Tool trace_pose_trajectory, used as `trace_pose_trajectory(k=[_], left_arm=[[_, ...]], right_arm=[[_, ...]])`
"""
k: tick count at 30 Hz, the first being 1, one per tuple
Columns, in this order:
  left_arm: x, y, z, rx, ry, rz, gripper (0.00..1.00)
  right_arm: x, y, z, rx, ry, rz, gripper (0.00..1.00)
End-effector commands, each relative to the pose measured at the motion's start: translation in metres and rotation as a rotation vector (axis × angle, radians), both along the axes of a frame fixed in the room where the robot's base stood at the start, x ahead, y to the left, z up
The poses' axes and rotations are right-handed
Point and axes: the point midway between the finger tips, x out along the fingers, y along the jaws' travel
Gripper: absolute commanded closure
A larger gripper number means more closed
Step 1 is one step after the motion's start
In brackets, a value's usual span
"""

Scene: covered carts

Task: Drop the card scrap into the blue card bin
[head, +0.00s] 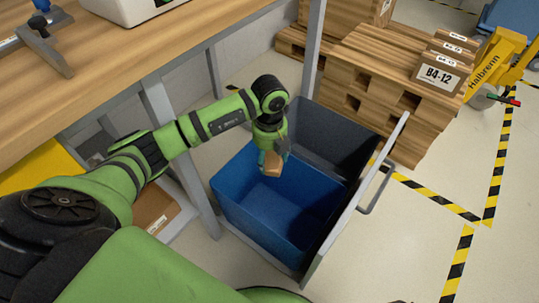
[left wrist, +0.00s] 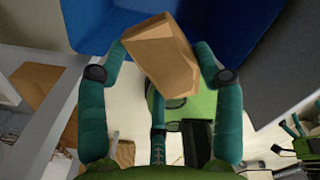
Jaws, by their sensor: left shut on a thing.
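The card scrap (head: 272,164) is a small brown piece. My left gripper (head: 273,158) is shut on it and holds it over the blue card bin (head: 238,205).
A dark grey bin (head: 335,140) stands directly behind the blue one in the same pull-out frame, whose front panel (head: 355,200) has a handle. The wooden bench (head: 120,60) and its grey leg are close on the left. Pallets with boxes (head: 440,72) stand behind.

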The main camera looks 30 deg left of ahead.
Motion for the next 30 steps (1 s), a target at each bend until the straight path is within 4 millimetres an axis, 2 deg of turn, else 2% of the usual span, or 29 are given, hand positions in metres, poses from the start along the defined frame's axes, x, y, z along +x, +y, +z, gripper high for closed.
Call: trace_pose_trajectory(k=[1,3,16,27,30], left_arm=[[0.0,0.0,0.0,0.0,0.0,0.0,0.29],[0.0,0.0,0.0,0.0,0.0,0.0,0.06],[0.001,0.0,0.005,0.0,-0.001,-0.001,0.06],[0.001,0.0,0.061,0.0,-0.004,0.0,0.06],[0.001,0.0,0.071,-0.001,-0.003,-0.001,0.06]], right_arm=[[0.0,0.0,0.0,0.0,0.0,0.0,0.06],[0.0,0.0,0.0,0.0,0.0,0.0,0.06],[-0.001,0.0,-0.001,0.0,0.002,0.001,0.06],[0.0,0.0,-0.001,0.0,0.001,0.001,0.06],[0.0,0.0,-0.001,0.0,0.001,0.001,0.06]])
